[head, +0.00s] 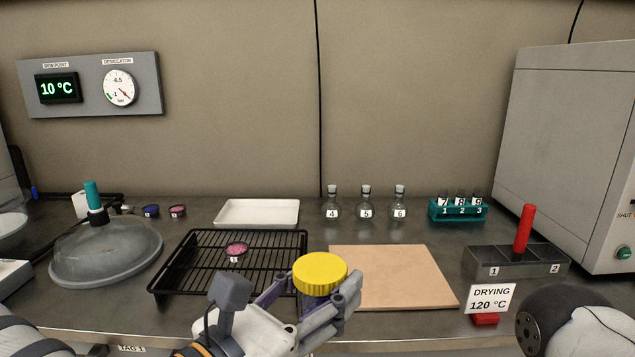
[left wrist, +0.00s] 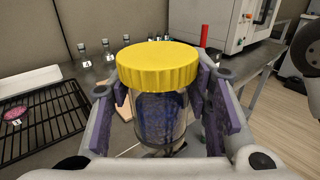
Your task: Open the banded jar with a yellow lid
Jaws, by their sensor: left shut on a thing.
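The banded jar (left wrist: 160,118) is a clear jar with bluish contents and a dark band low on it. Its ribbed yellow lid (head: 320,271) sits on top, and the lid also shows in the left wrist view (left wrist: 158,66). My left gripper (head: 318,305) is shut around the jar's body below the lid, with a finger on each side. The jar is upright, in front of the rack and the tan board. The fingers hide much of its body in the head view. My right gripper is not in view; a part of my right arm shows at the lower right.
A black wire rack (head: 184,262) holds a small pink dish (head: 236,250). A tan board (head: 420,280) lies bare to the right. A white tray (head: 257,213), stoppered flasks (head: 366,208) and a teal vial rack (head: 458,211) stand behind.

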